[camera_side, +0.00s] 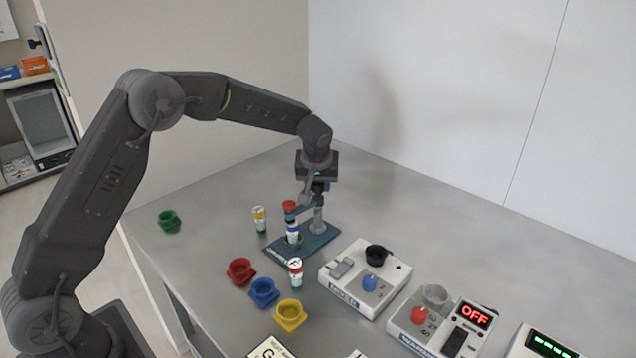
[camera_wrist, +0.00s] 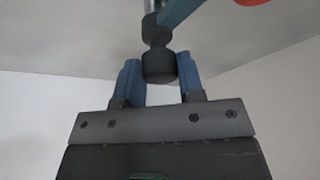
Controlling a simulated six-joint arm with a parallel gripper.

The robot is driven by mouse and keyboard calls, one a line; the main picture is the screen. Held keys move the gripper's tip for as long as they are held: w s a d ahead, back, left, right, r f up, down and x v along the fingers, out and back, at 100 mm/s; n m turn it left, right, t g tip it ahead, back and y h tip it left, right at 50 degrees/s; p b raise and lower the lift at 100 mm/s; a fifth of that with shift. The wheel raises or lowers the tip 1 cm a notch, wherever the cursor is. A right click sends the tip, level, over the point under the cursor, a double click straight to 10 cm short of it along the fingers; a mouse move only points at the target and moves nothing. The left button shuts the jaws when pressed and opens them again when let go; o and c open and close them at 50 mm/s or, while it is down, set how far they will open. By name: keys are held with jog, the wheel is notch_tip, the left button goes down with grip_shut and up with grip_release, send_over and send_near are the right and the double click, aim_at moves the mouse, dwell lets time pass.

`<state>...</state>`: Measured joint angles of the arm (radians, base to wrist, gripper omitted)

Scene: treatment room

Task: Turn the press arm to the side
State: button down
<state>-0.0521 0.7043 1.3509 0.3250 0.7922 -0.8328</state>
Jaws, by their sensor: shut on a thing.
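The press (camera_side: 318,241) has a teal base on the table, a grey post and a blue press arm (camera_side: 300,208) reaching left from the post. The press arm also shows at the top of the wrist view (camera_wrist: 181,12). A vial with blue bands (camera_side: 292,234) stands on the base under the arm's red-topped end. My gripper (camera_side: 318,190) is above the post, pointing down. In the wrist view my gripper (camera_wrist: 160,76) has its blue fingers on both sides of a dark knob (camera_wrist: 158,66) of the press and is shut on it.
A yellow-labelled vial (camera_side: 259,219) stands left of the press, a red-banded vial (camera_side: 295,271) in front. Green (camera_side: 169,221), red (camera_side: 241,271), blue (camera_side: 264,292) and yellow (camera_side: 290,315) cups are nearby. The mixer (camera_side: 340,293) and warmer (camera_side: 405,322) stand right. Table behind is clear.

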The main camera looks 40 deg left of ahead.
jog(key=m+t+h, duration=0.1)
jog(key=m, duration=0.3)
jog(key=m+h, duration=0.1)
jog(key=m, duration=0.2)
jog(key=shift+a+m+h, duration=0.15)
jog(key=shift+m+h, duration=0.25)
jog(key=m+h, duration=0.1)
jog(key=m, duration=0.2)
jog(key=m+h, duration=0.1)
jog(key=m, duration=0.3)
jog(key=shift+g+h, duration=0.3)
jog(key=c, duration=0.8)
grip_release()
jog(key=shift+o, duration=0.2)
jog(key=v, duration=1.4)
jog(key=shift+w, duration=0.1)
